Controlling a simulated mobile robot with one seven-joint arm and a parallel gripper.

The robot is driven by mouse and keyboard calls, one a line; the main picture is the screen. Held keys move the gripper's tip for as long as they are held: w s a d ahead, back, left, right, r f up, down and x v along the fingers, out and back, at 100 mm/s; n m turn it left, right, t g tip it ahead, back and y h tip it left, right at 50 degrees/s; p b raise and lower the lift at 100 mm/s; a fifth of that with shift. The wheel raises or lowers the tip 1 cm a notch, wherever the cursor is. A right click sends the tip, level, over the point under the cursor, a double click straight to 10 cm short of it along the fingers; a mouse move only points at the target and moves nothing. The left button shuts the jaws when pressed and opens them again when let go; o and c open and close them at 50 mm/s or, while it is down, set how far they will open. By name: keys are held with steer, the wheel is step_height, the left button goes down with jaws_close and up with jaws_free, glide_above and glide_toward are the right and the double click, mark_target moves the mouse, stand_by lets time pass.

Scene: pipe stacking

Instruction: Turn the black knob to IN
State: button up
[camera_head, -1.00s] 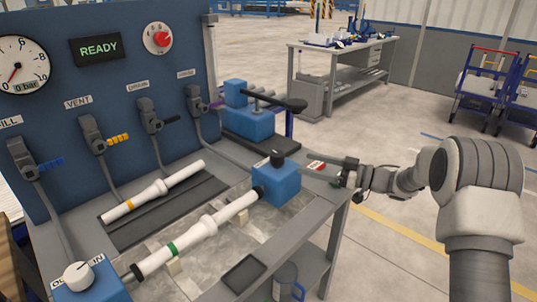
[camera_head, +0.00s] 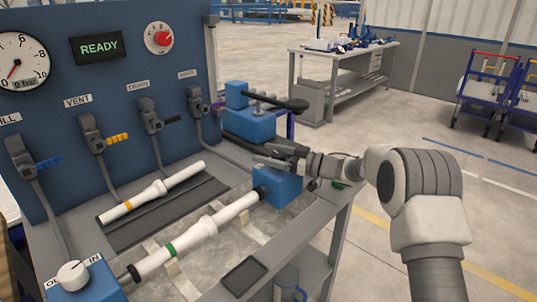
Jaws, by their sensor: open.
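The blue block (camera_head: 282,188) with the black knob on top stands at the right end of the bench. The knob is hidden or blends with my dark gripper, so I cannot tell its setting. My gripper (camera_head: 272,160) is open, just above the block top at the knob's place. I cannot tell whether the fingers are around the knob or touching it. A white pipe (camera_head: 190,247) with a green band runs from this block to a left blue block (camera_head: 88,284), which has a white knob (camera_head: 73,274) and an IN label (camera_head: 95,259).
A blue clamp-like fixture (camera_head: 250,122) with a black handle stands close behind my gripper. Another white pipe (camera_head: 150,193) with an orange band lies on a dark mat. The blue panel (camera_head: 120,75) shows READY. A dark tray (camera_head: 243,276) lies at the bench front.

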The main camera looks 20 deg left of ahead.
jaws_close()
stand_by(0.3)
